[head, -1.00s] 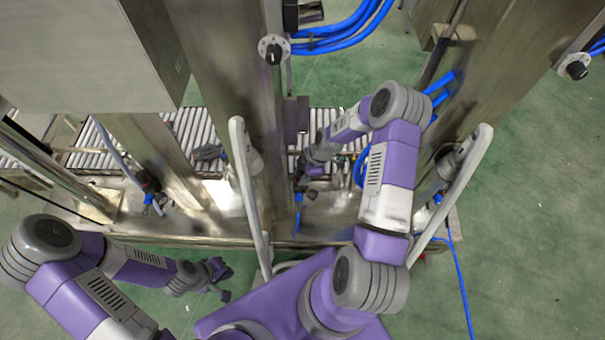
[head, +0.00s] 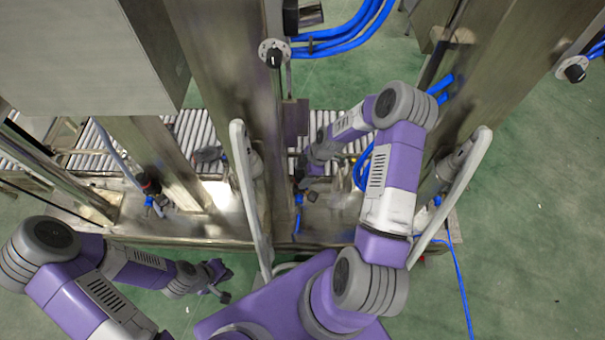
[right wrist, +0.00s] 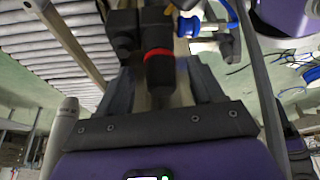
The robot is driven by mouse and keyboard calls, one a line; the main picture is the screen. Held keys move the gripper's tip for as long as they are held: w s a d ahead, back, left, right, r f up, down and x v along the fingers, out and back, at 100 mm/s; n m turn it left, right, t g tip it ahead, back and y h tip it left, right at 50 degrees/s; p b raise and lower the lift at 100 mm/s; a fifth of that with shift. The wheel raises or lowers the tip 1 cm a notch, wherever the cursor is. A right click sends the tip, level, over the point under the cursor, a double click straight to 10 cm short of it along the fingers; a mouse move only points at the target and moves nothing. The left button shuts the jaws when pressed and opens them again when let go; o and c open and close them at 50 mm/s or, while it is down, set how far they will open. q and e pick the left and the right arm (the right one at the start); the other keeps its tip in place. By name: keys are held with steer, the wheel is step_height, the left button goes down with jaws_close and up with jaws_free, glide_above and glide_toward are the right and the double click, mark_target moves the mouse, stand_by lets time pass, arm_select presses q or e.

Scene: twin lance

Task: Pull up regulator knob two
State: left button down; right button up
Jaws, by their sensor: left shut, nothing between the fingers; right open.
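A dark regulator knob with a red ring (right wrist: 158,68) hangs at the upper middle of the right wrist view, below a dark fitting. My right gripper (right wrist: 160,82) is open, with one dark finger on each side of the knob; contact cannot be told. In the head view my right gripper (head: 304,180) is low by the middle post, small and partly hidden by my wrist. Another regulator (head: 150,187) with a dark top and blue fitting stands to the left. No number shows on either. My left gripper (head: 220,290) is shut and empty over the green floor at lower left.
Steel posts (head: 230,90) rise around the work spot, with a roller conveyor (head: 190,130) behind. A pale upright bar (head: 250,205) stands left of my right forearm, another (head: 455,195) right of it. Blue hoses (head: 345,35) run at the top.

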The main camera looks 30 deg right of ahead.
arm_select(q)
step_height(320, 180, up, 2)
steer(key=shift+r+p, duration=0.1)
steer(key=shift+p, duration=0.8)
arm_select(e)
steer(key=v, duration=0.7)
